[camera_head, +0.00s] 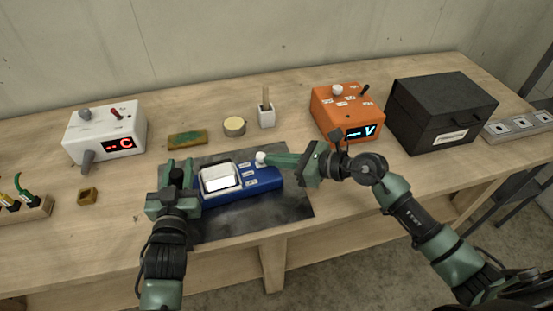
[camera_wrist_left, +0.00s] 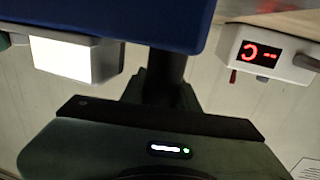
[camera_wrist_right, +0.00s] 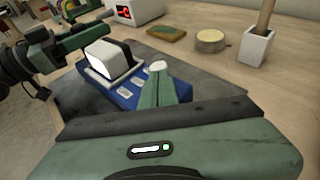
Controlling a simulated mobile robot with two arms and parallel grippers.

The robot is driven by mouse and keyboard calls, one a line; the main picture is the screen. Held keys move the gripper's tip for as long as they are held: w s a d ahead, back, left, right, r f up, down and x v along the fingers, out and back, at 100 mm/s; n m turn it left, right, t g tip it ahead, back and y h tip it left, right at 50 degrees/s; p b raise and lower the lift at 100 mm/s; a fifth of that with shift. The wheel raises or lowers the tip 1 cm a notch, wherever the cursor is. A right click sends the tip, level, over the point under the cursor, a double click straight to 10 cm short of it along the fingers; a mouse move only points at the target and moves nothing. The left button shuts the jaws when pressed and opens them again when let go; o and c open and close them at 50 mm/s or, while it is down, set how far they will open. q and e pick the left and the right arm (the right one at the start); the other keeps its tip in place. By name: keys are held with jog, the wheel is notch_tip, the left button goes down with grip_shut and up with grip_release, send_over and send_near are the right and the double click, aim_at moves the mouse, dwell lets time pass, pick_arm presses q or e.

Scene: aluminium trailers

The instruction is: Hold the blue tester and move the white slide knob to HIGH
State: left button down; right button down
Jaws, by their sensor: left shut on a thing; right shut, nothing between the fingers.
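The blue tester (camera_head: 262,180) lies on the dark mat in the head view, with a white screen block on its left part and small white labels on its right part. My left gripper (camera_head: 182,178) is shut on the tester's left end. The white slide knob (camera_head: 261,158) stands near the tester's far edge, right of the screen. My right gripper (camera_head: 270,160) is shut and empty, with its fingertips right beside the knob, seemingly touching it. In the right wrist view the knob (camera_wrist_right: 157,66) shows just beyond the fingertips. The label words are too small to read.
The dark mat (camera_head: 290,208) lies under the tester. Behind it are a green-brown sponge (camera_head: 187,139), a round tin (camera_head: 234,127) and a white cup (camera_head: 267,117). A white meter (camera_head: 105,133) stands left, an orange meter (camera_head: 347,112) and a black box (camera_head: 440,110) right.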

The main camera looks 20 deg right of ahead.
jog(key=shift+w, duration=1.05)
jog(key=shift+a, duration=0.1)
jog(key=shift+s+d, duration=0.35)
jog(key=shift+d, duration=0.05)
jog(key=v, duration=1.3)
jog(key=shift+f, duration=0.4)
pick_arm(q)
jog(key=c, duration=1)
grip_release()
jog(key=shift+s, duration=0.15)
